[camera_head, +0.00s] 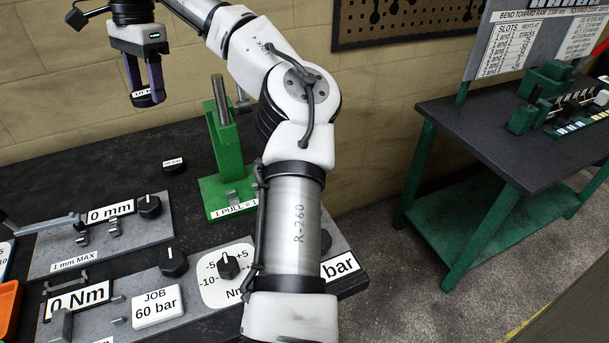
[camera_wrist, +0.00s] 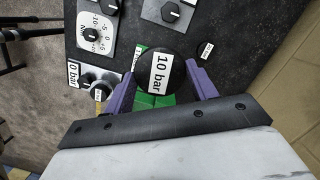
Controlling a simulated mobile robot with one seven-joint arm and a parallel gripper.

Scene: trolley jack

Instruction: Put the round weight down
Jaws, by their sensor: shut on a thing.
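My gripper (camera_head: 147,82) hangs at the upper left of the head view, above the black bench. Its purple fingers are shut on a round black weight (camera_head: 148,98). In the wrist view the weight (camera_wrist: 161,72) shows between the fingertips, with a "10 bar" label facing the camera. The weight is held in the air, well above the bench top. A smaller round black weight (camera_head: 174,166) with a white label lies on the bench below. It also shows in the wrist view (camera_wrist: 206,49).
A green stand (camera_head: 228,150) with a metal post rises right of the gripper. Grey panels with black knobs (camera_head: 149,206) lie in front. Bare black bench (camera_head: 110,165) surrounds the small weight. A second bench (camera_head: 480,140) with green fixtures stands at right, across a floor gap.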

